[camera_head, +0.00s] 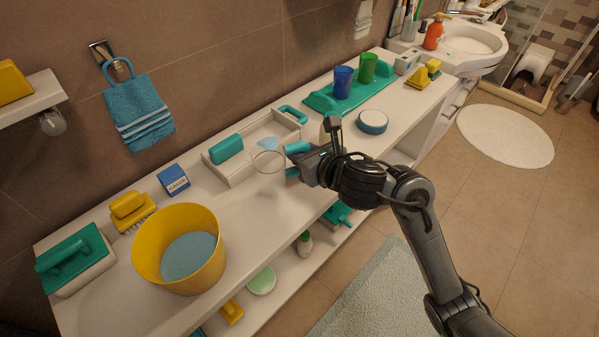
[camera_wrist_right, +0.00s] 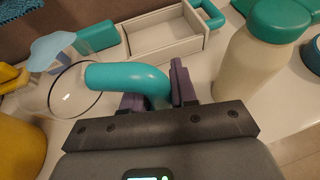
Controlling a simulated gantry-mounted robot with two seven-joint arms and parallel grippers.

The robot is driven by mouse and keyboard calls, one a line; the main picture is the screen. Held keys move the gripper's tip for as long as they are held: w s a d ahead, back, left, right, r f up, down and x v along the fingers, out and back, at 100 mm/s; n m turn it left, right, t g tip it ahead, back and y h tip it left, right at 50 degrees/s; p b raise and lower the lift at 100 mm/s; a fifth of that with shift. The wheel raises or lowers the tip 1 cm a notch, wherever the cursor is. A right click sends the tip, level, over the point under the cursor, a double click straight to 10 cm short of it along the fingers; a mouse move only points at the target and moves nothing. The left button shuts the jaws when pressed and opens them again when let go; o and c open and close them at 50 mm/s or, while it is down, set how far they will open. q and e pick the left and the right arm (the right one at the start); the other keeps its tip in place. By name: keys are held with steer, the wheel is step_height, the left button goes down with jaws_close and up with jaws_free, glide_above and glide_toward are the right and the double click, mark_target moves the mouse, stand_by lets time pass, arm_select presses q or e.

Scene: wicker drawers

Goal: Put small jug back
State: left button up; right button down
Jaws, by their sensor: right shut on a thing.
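The small jug is clear, with a light blue piece at its rim and a teal handle. In the head view the jug (camera_head: 268,162) is over the middle of the long white counter (camera_head: 240,222), in front of the white tray. My right gripper (camera_head: 299,162) is shut on its teal handle. In the right wrist view the handle (camera_wrist_right: 112,76) passes between the purple fingers (camera_wrist_right: 157,90), and the clear body (camera_wrist_right: 72,98) is to the left. I cannot tell whether the jug's base touches the counter. My left gripper is not in view.
A yellow bucket (camera_head: 148,240) stands to the left. A white tray (camera_head: 238,172) with teal parts is behind the jug. A cream bottle with a teal lid (camera_wrist_right: 245,65) stands close on the gripper's right. Blue and green cups (camera_head: 343,82) stand farther right on a teal rack.

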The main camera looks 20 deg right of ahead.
steer(key=shift+w+f, duration=0.1)
steer(key=shift+w, duration=0.1)
steer(key=shift+f, duration=0.25)
step_height(320, 180, down, 4)
steer(key=b, duration=0.3)
steer(key=shift+r, duration=0.2)
steer(key=shift+f, duration=0.1)
steer(key=c, duration=0.9)
jaws_free()
